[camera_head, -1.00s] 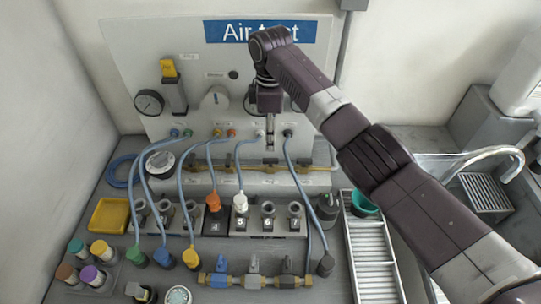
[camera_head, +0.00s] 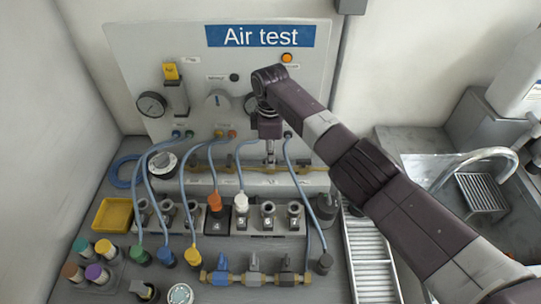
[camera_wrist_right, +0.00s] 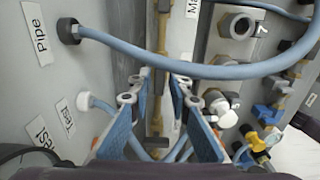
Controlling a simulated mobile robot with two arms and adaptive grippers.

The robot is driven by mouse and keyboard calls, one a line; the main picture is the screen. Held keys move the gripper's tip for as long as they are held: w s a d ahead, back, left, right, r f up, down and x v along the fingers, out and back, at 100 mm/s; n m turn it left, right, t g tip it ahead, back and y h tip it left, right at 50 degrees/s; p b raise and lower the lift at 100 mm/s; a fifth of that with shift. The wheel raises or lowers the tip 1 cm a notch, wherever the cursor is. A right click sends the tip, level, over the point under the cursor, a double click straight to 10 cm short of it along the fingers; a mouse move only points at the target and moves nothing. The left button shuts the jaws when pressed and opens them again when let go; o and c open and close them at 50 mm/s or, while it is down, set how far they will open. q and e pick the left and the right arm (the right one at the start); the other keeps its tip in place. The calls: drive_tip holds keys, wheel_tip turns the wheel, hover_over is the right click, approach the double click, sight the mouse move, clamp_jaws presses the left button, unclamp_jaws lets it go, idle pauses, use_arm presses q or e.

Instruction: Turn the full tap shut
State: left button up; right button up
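A brass pipe with small taps (camera_head: 312,168) runs along the foot of the Air test panel (camera_head: 190,60). I cannot read which tap is the full one. My right gripper (camera_head: 270,157) points down at this pipe, in front of the panel. In the right wrist view its two blue-padded fingers (camera_wrist_right: 161,88) stand apart, with the brass pipe (camera_wrist_right: 156,112) visible in the gap beyond. My left gripper is not in view.
A front manifold (camera_head: 236,279) has blue and grey taps. A yellow tray (camera_head: 113,214) stands left; a sink (camera_head: 485,190) and drain rack (camera_head: 370,265) are right.

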clamp_jaws()
drive_tip(key=shift+m, duration=0.3)
drive_tip(key=m+p, duration=0.1)
drive_tip(key=m, duration=0.2)
drive_tip(key=shift+a+r+m+p, duration=0.1)
drive_tip(key=shift+m+p, duration=0.2)
drive_tip(key=m+p, duration=0.1)
drive_tip(key=m, duration=0.4)
drive_tip(key=m+p, duration=0.1)
drive_tip(key=m, duration=0.3)
drive_tip(key=shift+m, duration=0.4)
drive_tip(key=shift+w+m, duration=0.1)
drive_tip(key=shift+m, duration=1.8)
